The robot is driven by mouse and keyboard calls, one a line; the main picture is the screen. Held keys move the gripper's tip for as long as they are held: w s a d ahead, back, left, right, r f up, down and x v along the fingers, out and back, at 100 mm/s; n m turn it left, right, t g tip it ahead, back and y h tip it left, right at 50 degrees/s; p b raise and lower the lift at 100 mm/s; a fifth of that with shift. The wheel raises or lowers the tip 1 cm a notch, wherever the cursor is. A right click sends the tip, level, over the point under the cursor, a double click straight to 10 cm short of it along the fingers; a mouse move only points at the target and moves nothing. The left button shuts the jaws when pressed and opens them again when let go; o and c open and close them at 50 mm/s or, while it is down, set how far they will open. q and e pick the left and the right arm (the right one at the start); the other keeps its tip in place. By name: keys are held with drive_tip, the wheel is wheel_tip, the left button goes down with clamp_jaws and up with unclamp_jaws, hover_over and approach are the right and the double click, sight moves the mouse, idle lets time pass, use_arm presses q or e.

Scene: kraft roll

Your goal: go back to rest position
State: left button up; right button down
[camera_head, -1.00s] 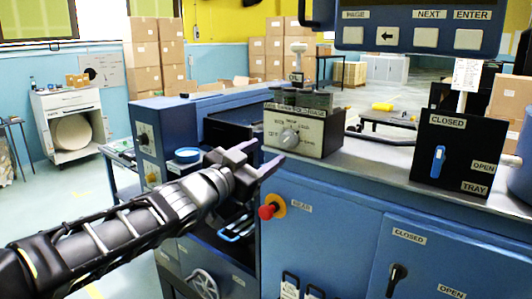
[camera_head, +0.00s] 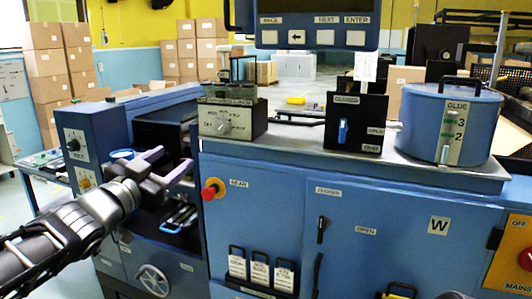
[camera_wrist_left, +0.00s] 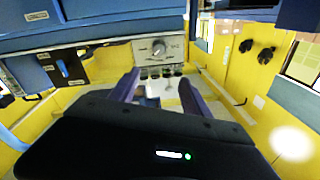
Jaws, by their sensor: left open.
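My left gripper (camera_head: 168,168) is in the head view at the left, in front of the blue machine (camera_head: 280,225). Its two fingers are spread with nothing between them. The fingers also show in the left wrist view (camera_wrist_left: 158,88), apart, pointing towards a grey panel with a round knob (camera_wrist_left: 158,47). My right gripper is not in view.
A control box with a dial (camera_head: 232,118), a black switch box (camera_head: 356,123) and a blue glue pot (camera_head: 450,120) stand on the machine's top. A red knob (camera_head: 212,188) sticks out of the front near my left gripper. Stacked cartons (camera_head: 60,65) stand at the back.

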use_arm(q)
drive_tip(key=s+d+f+n+g+y, duration=0.1)
drive_tip(key=s+d+f+n+g, duration=0.15)
drive_tip(key=f, duration=1.25)
drive_tip(key=s+d+f+n+g, duration=0.2)
drive_tip(key=f+g, duration=0.1)
drive_tip(key=f, duration=1.1)
drive_tip(key=s+d+f+n+g+y, duration=0.1)
drive_tip(key=s+d+f+n+g, duration=0.15)
drive_tip(key=f, duration=1.25)
drive_tip(key=s+d+f+n+g, duration=0.1)
drive_tip(key=s+f+g, duration=0.3)
drive_tip(key=s+f, duration=0.7)
drive_tip(key=s+d+f+n+g, duration=0.1)
drive_tip(key=s+d+f+g, duration=0.3)
drive_tip(key=s+f, duration=0.8)
drive_tip(key=s+g+p, duration=0.1)
drive_tip(key=s, duration=0.3)
drive_tip(key=shift+s+d, duration=0.15)
drive_tip(key=shift+d, duration=0.15)
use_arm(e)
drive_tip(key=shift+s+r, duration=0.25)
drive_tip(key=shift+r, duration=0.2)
